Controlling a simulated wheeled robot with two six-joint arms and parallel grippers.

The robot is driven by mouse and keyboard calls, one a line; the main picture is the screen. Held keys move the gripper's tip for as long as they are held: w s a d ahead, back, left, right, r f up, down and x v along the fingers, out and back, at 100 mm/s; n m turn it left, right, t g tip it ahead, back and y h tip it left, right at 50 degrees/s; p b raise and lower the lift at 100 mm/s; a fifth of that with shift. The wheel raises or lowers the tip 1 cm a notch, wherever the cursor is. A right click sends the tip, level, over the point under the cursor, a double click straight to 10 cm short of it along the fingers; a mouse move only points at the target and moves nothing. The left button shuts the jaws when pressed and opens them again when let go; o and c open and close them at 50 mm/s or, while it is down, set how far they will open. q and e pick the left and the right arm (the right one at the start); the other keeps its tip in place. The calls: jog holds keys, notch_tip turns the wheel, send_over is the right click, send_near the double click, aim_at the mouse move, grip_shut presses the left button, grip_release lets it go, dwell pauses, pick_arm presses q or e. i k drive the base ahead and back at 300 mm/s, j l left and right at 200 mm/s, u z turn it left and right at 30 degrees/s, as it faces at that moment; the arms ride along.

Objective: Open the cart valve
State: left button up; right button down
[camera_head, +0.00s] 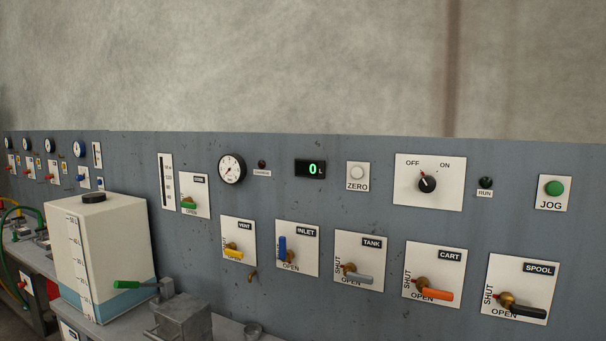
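The cart valve is on a white plate (411,259) marked CART, on the grey panel right of centre. Its orange handle (436,294) lies roughly level, pointing right from a brass hub (422,283). The handle lies along the OPEN lettering at the bottom of the plate and partly covers it. The SHUT lettering runs up the left side and is uncovered. Neither of my grippers is in view.
The tank valve (357,274) is left of the cart valve, the spool valve (521,306) right. The inlet valve's blue handle (282,248) stands upright. A green-handled lever (128,285) sits before a white tank (112,240). The display (311,169) reads 0 L.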

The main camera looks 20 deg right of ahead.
aim_at(422, 283)
jog(key=z, duration=1.45)
